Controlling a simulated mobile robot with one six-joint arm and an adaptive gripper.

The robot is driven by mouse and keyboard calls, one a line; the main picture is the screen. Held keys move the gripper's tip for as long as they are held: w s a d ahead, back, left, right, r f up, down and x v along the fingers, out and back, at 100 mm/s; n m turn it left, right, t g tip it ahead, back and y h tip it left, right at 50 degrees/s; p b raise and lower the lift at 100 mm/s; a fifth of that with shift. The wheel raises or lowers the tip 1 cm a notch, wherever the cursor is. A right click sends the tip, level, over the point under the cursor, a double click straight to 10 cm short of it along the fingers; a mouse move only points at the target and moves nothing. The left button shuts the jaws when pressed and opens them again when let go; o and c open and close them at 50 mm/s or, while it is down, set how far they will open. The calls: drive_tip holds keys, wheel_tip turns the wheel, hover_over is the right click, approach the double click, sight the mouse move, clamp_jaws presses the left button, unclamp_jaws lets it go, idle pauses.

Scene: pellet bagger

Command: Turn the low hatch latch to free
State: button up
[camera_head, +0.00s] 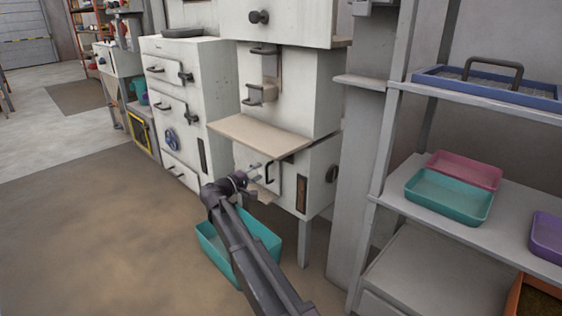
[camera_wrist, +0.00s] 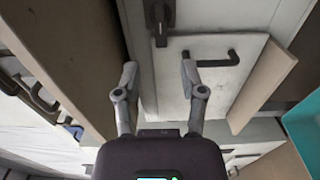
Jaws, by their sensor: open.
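The low hatch (camera_head: 262,178) is a pale panel with a dark bar handle (camera_head: 270,173) on the lower front of the white machine. In the wrist view the hatch (camera_wrist: 172,88) fills the middle, with its black handle (camera_wrist: 218,60) to the right. A dark latch (camera_wrist: 160,22) sits at the panel's upper edge in that view, its lever end reaching down to that edge. My gripper (camera_wrist: 159,78) is open, its two fingers apart and empty, below the latch in the picture and apart from it. In the head view my gripper (camera_head: 250,187) is just in front of the hatch.
A beige shelf (camera_head: 260,134) juts out above the hatch. A teal bin (camera_head: 262,236) stands on the floor below, partly behind my arm. A grey post and a rack (camera_head: 400,200) with trays stand to the right. Open floor (camera_head: 90,220) lies to the left.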

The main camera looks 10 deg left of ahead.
drive_tip(key=x, duration=1.2)
drive_tip(key=shift+w+d, duration=0.1)
drive_tip(key=shift+d, duration=0.05)
clamp_jaws()
